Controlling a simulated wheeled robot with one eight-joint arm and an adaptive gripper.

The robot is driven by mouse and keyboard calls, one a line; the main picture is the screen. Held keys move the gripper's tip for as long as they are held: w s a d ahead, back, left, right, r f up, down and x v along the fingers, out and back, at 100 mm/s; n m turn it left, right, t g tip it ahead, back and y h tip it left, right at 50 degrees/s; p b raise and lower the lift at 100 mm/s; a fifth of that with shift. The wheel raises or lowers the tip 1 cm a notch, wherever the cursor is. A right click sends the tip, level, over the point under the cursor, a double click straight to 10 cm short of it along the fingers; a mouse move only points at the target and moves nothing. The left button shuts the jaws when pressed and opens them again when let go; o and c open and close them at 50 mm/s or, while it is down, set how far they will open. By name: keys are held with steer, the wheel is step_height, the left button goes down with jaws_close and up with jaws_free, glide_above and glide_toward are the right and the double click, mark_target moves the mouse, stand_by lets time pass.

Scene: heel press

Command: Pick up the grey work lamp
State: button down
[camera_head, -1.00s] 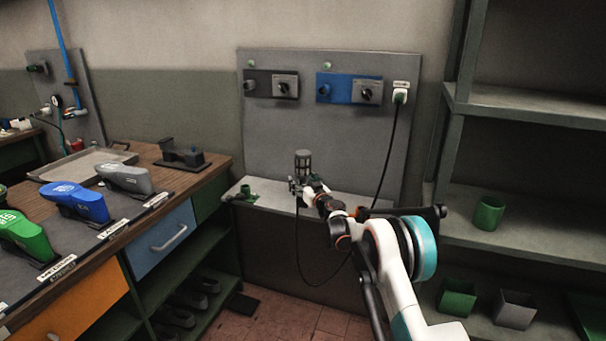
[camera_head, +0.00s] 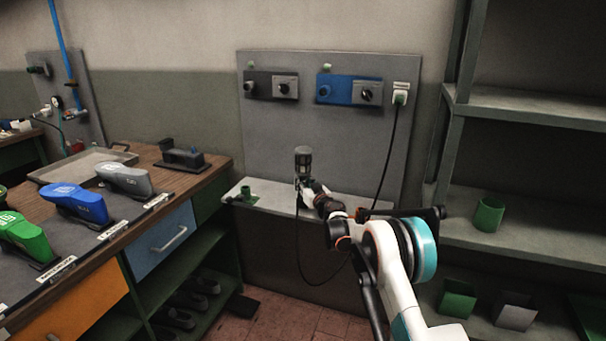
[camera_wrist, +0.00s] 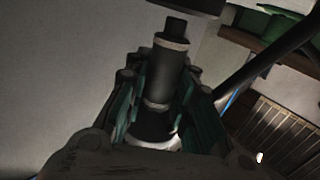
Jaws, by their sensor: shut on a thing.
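The grey work lamp (camera_head: 303,158) stands upright over the narrow wall ledge, with its caged head at the top. My gripper (camera_head: 303,183) comes in from the right and is shut on the lamp's body below the head. In the wrist view the lamp's dark handle (camera_wrist: 165,85) with pale bands runs between my gripper's fingers (camera_wrist: 153,100). The lamp's foot is hidden by the gripper, so I cannot tell whether it touches the ledge. A black cable (camera_head: 381,160) hangs from the white plug (camera_head: 400,96) and loops below the ledge towards the lamp.
The ledge (camera_head: 270,202) carries a small green piece (camera_head: 246,192) at its left. A workbench (camera_head: 200,180) with green, blue and grey shoe-shaped items stands left. Shelves (camera_head: 540,108) with green and grey containers stand right. The wall panel (camera_head: 290,125) is close behind the lamp.

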steer(key=shift+r, duration=0.15)
step_height(320, 180, up, 20)
steer(key=p, duration=0.7)
glide_above(303, 148)
steer(key=shift+w, duration=0.1)
steer(key=shift+r+p, duration=0.9)
steer(key=shift+r, duration=1)
steer(key=s+d+b, duration=0.1)
steer(key=s+d, duration=0.5)
steer(key=d, duration=0.4)
steer(key=s+d+b, duration=0.1)
steer(key=s+d, duration=0.5)
steer(key=d, duration=0.5)
steer(key=shift+s+d, duration=0.15)
steer(key=shift+s, duration=0.1)
stand_by(0.6)
steer(key=shift+f, duration=0.15)
